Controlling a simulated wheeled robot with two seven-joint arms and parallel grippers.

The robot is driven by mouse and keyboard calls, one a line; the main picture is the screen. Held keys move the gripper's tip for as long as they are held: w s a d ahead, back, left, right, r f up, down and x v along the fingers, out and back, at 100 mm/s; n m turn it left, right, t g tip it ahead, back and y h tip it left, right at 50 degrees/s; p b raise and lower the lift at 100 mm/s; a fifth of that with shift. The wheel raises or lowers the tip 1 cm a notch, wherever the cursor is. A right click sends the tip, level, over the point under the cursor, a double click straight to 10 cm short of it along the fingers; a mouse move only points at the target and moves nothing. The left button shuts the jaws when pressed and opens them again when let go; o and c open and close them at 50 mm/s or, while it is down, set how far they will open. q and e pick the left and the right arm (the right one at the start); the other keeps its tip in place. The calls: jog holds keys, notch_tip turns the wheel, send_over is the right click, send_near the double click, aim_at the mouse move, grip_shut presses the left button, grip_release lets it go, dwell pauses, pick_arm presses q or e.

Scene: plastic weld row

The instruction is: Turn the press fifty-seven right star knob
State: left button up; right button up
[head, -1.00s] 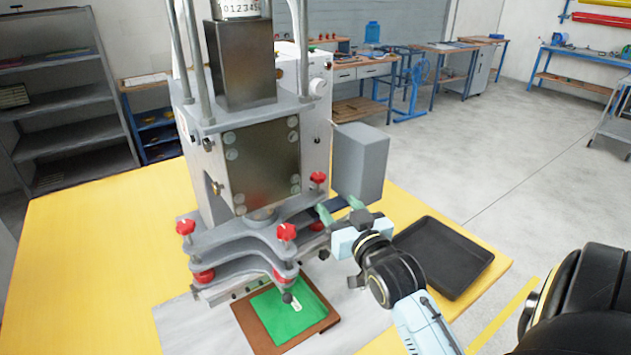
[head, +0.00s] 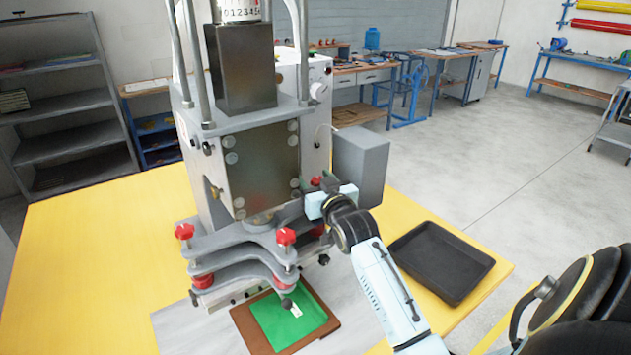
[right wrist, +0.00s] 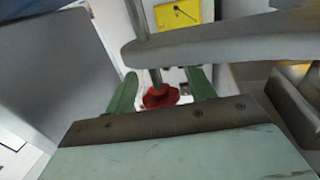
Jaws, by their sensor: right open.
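The press (head: 262,165) stands on the yellow table with red star knobs on its grey plates. The right-hand rear red star knob (head: 316,181) is partly hidden by my right gripper (head: 325,183). Other red knobs sit at the left (head: 184,231) and front (head: 286,236). In the right wrist view, the red knob (right wrist: 160,96) shows between the two green fingers of my open right gripper (right wrist: 163,82), with gaps on both sides. Whether the fingertips reach around it is unclear. My left gripper is not in view.
A grey box (head: 362,165) on the press's right side stands close behind my right gripper. A black tray (head: 440,262) lies on the yellow table (head: 85,250) to the right. A green pad (head: 285,320) on a brown board lies under the press's front.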

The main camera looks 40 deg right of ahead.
jog(key=c, duration=1)
jog(key=shift+o, duration=0.2)
jog(key=shift+r+n+y+p, duration=0.2)
jog(key=shift+n+y+p, duration=0.35)
jog(key=shift+y, duration=0.25)
jog(key=shift+n+t+y, duration=0.3)
jog(key=shift+n+y, duration=0.25)
jog(key=shift+y, duration=0.15)
jog(key=shift+a+n+y, duration=0.15)
jog(key=shift+n+y, duration=0.25)
jog(key=shift+y, duration=0.4)
jog(key=shift+a+n+y+b, duration=0.15)
jog(key=shift+n+y+b, duration=0.25)
jog(key=shift+n+y, duration=0.5)
jog(key=shift+y, duration=0.4)
